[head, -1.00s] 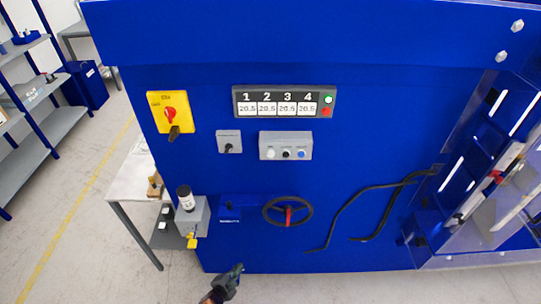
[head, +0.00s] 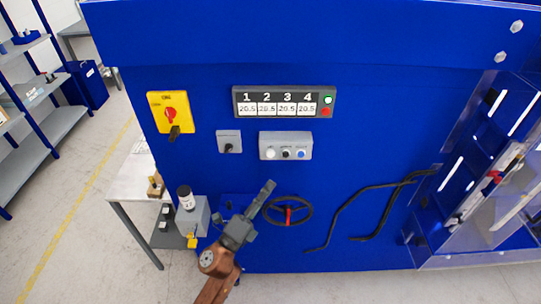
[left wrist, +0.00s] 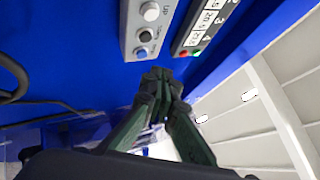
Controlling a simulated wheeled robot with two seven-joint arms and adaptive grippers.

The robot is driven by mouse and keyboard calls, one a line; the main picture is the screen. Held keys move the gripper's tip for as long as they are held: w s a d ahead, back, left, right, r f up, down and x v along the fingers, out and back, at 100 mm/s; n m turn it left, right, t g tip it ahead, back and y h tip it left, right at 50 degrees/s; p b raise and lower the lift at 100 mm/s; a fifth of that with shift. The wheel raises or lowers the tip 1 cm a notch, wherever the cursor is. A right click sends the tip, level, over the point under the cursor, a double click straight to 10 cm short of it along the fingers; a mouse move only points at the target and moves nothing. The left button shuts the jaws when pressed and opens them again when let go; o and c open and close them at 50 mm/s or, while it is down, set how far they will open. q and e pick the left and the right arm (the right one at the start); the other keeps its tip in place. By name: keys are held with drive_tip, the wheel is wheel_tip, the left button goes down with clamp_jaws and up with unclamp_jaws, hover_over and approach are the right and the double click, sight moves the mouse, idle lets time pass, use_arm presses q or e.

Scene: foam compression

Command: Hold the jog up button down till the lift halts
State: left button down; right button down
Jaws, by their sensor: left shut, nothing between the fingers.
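The grey button box (head: 285,140) is on the blue machine panel. It carries a white button (head: 270,153), a black button (head: 286,154) and a blue button (head: 301,154) in a row. In the left wrist view the white button (left wrist: 150,11) has lettering beside it that seems to read UP. My left gripper (head: 269,186) is shut and empty, below the box and apart from it, left of the handwheel's top. In the left wrist view its fingertips (left wrist: 160,76) are closed together near the box's blue-button end. My right gripper is not in view.
The display (head: 285,91) above the box shows 20.5 in all four fields, with green and red buttons at its right. A small switch (head: 229,148) and a yellow rotary switch (head: 170,120) are to the left. A handwheel (head: 307,211) sits below the box.

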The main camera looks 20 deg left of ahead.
sight(270, 155)
use_arm(q)
drive_tip(key=shift+s+d+r+m+h, duration=0.2)
drive_tip(key=shift+s+r, duration=0.1)
drive_tip(key=shift+r, duration=0.25)
drive_tip(key=shift+s+d+r+m+h, duration=0.1)
drive_tip(key=shift+s+r+m, duration=0.15)
drive_tip(key=shift+r, duration=0.3)
drive_tip(key=shift+w, duration=0.15)
drive_tip(key=w+a+b, duration=0.1)
drive_tip(key=w+a, duration=0.1)
drive_tip(key=w, duration=0.6)
drive_tip(key=shift+a, duration=0.25)
drive_tip(key=shift+w, duration=0.2)
idle(0.4)
drive_tip(key=shift+w+a, duration=0.15)
drive_tip(key=shift+w, duration=0.2)
